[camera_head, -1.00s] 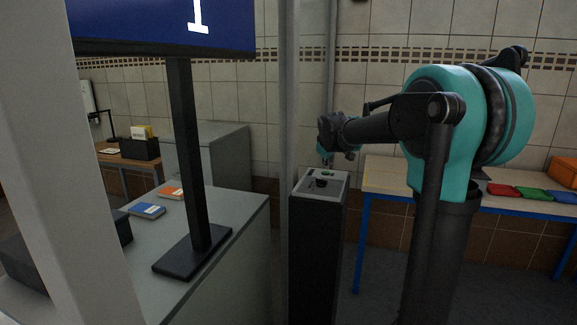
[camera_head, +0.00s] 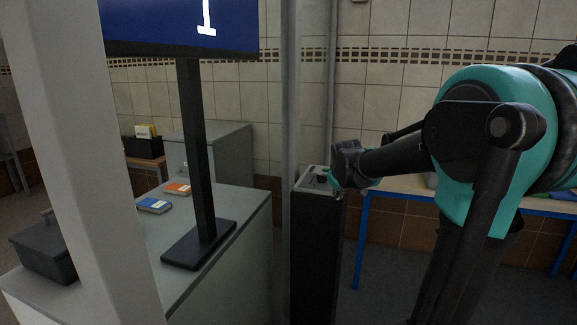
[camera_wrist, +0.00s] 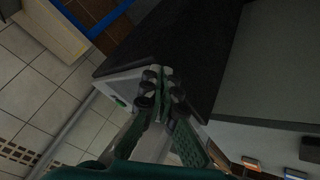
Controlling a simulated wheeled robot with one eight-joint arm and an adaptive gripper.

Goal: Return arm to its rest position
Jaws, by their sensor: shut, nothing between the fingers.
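My arm reaches in from the right of the head view, its teal and black links large in front of the table. My gripper (camera_head: 338,182) is at the top right edge of a dark pedestal (camera_head: 317,260) and partly covers its grey top. Whether it touches the pedestal I cannot tell. In the wrist view my gripper (camera_wrist: 161,84) has its fingertips together with nothing between them. The pedestal's black side (camera_wrist: 185,45) lies beyond them. A small green mark (camera_wrist: 118,101) shows on the pale top, beside the fingers.
A thin grey post (camera_head: 290,120) stands beside the pedestal. A grey counter (camera_head: 235,265) at left carries a sign stand (camera_head: 200,160), a blue book (camera_head: 154,205) and an orange book (camera_head: 177,188). A blue-legged table (camera_head: 361,240) stands behind my arm. Dark floor shows between pedestal and table.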

